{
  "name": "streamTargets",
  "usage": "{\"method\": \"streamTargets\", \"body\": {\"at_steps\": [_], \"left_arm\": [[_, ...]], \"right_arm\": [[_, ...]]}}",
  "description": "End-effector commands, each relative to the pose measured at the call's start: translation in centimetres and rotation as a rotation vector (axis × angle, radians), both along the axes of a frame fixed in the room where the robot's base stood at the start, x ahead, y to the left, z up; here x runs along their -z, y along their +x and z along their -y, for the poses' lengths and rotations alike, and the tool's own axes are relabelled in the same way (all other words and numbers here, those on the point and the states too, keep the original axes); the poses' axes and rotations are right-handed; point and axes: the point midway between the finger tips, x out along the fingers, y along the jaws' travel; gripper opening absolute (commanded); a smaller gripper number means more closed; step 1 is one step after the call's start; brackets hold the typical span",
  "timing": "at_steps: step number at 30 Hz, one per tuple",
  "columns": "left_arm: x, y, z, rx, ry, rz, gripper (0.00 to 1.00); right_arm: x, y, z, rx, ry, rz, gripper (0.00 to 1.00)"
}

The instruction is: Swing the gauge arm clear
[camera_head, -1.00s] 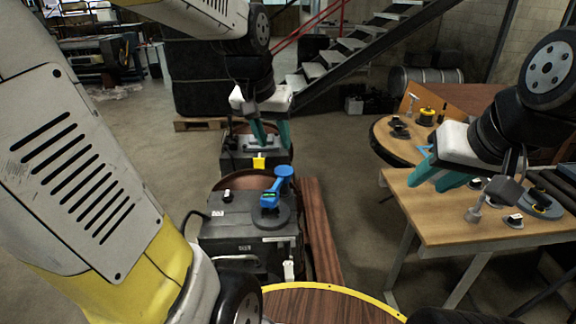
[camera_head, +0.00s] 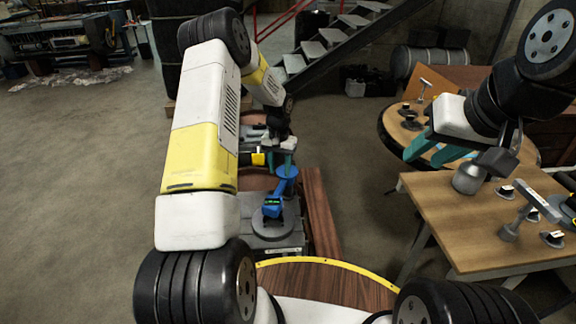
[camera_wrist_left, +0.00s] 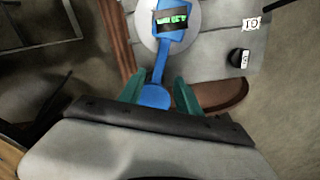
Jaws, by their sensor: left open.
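The blue gauge arm (camera_head: 272,207) has a lit green display and sits on a round grey disc (camera_head: 271,225) on a dark grey block. My right gripper (camera_head: 436,151) is open and empty above the right-hand tables.
A wooden table (camera_head: 440,215) at right carries a metal pot (camera_head: 468,179) and several small labelled parts. A round table (camera_head: 393,131) stands behind it. A small yellow block (camera_head: 258,159) is beside my left gripper. A reddish-brown wooden plank (camera_head: 320,215) runs right of the block.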

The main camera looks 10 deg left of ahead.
Motion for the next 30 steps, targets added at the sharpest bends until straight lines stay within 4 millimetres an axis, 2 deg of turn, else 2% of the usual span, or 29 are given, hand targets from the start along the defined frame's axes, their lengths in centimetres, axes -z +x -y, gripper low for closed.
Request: {"method": "streamTargets", "body": {"at_steps": [12, 15, 26, 30], "left_arm": [[6.0, -0.1, 0.0, 0.001, 0.0, -0.005, 0.4], [7.0, -0.1, 0.0, 0.0, -0.001, -0.003, 0.4], [7.7, 0.0, 0.0, 0.0, 0.0, -0.001, 0.4], [7.7, 0.0, 0.0, 0.001, 0.0, -0.001, 0.17]], "right_arm": [[0.0, 0.0, 0.0, 0.0, 0.0, 0.0, 0.36], [0.0, 0.0, 0.0, 0.0, 0.0, 0.0, 0.36], [0.0, 0.0, 0.0, 0.0, 0.0, 0.0, 0.36], [0.0, 0.0, 0.0, 0.0, 0.0, 0.0, 0.36]]}}
